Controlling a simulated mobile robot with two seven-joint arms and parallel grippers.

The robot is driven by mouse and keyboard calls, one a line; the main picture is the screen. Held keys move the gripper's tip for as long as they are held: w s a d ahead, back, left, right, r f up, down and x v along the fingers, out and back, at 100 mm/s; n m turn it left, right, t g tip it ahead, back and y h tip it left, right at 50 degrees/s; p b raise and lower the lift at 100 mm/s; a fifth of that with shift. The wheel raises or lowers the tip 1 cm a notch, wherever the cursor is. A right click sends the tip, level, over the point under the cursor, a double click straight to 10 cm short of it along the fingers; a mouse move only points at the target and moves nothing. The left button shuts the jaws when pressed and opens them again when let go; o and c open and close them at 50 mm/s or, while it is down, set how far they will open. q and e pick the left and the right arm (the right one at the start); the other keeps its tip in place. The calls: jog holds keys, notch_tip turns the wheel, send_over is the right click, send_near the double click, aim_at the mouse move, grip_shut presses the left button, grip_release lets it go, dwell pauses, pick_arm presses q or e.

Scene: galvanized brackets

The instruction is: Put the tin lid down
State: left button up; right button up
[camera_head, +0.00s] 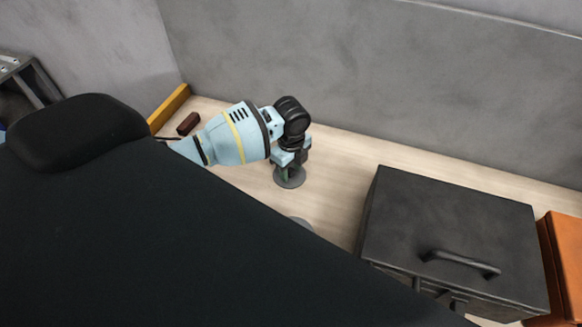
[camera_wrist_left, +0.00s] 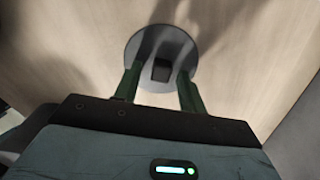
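The tin lid (camera_head: 290,181) is a flat grey disc on the pale wooden surface near the middle of the head view. In the left wrist view the lid (camera_wrist_left: 150,42) shows a small black knob (camera_wrist_left: 161,70) at its centre. My left gripper (camera_head: 288,169) points down over the lid. Its two green fingers (camera_wrist_left: 160,72) stand on either side of the knob, with a visible gap on both sides, so it is open. The lid looks to rest flat on the surface. My right gripper is not in view.
A black metal box (camera_head: 450,215) with a handle stands at the right, beside an orange box (camera_head: 565,255). A grey round edge (camera_head: 300,222) shows partly hidden nearer me. A dark red block (camera_head: 188,124) lies at the back left. A grey wall (camera_head: 380,75) closes off the back.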

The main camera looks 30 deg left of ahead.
aim_at(291, 171)
pick_arm(q)
jog(key=shift+r, duration=0.35)
notch_tip(291, 171, up, 12)
jog(key=p, duration=0.1)
jog(key=shift+f, duration=0.15)
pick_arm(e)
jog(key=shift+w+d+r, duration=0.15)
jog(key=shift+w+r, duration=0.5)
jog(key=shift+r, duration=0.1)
